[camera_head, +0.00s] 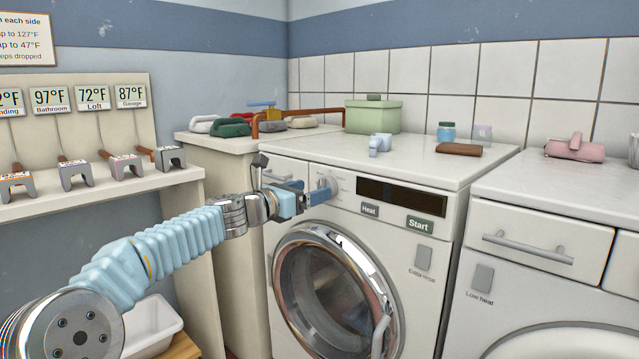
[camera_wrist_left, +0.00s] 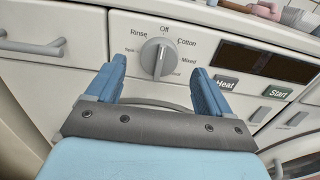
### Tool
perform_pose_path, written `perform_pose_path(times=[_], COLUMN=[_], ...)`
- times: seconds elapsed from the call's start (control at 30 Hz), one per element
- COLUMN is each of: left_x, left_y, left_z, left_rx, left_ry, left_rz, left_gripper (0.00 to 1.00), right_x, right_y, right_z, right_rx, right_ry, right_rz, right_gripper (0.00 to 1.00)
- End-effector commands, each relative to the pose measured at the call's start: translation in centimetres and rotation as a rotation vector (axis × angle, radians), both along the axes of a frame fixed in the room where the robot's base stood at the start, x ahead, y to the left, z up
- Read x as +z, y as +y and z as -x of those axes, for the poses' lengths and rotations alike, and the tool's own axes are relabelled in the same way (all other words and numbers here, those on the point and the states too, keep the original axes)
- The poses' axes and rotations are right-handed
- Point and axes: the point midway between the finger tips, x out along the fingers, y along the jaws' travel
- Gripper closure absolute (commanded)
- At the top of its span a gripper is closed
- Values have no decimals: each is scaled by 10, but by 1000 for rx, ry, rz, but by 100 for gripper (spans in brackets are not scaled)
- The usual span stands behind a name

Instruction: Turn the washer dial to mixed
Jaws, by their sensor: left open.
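The washer (camera_head: 370,260) has a round grey dial (camera_wrist_left: 158,58) on the left of its front panel. In the left wrist view, labels around it read Rinse, Off, Cotton and Mixed (camera_wrist_left: 190,61), with others too small to read. The dial's grip ridge stands nearly upright, its top leaning slightly right toward Off; I cannot tell which end is the pointer. My left gripper (camera_wrist_left: 159,68) is open, its blue fingers on either side of the dial, apart from it in the wrist view. In the head view, the gripper (camera_head: 314,194) partly hides the dial (camera_head: 326,186).
The Heat button (camera_head: 370,210), Start button (camera_head: 418,225) and dark display (camera_head: 402,196) lie right of the dial. A drawer handle (camera_wrist_left: 32,48) is on its left. The round door (camera_head: 330,285) is below. A green box (camera_head: 373,115) stands on top.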

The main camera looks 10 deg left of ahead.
Motion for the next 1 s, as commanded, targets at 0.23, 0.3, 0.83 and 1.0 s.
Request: perform_pose_path(times=[0.23, 0.3, 0.83, 1.0], left_x=[1, 0, -1, -1], left_y=[-18, -20, -20, -20], left_z=[-31, -34, -36, -36], left_rx=[0, 0, 1, 1], left_ry=[-1, 0, 0, 0], left_rz=[-1, -1, -1, -2], left_gripper=[19, 19, 54, 72], right_x=[14, 14, 14, 14], right_y=[4, 5, 5, 5], right_z=[2, 2, 2, 2], right_rx=[8, 8, 9, 9], right_ry=[3, 3, 3, 3], right_rz=[-7, -8, -7, -7], right_gripper=[50, 50, 50, 50])
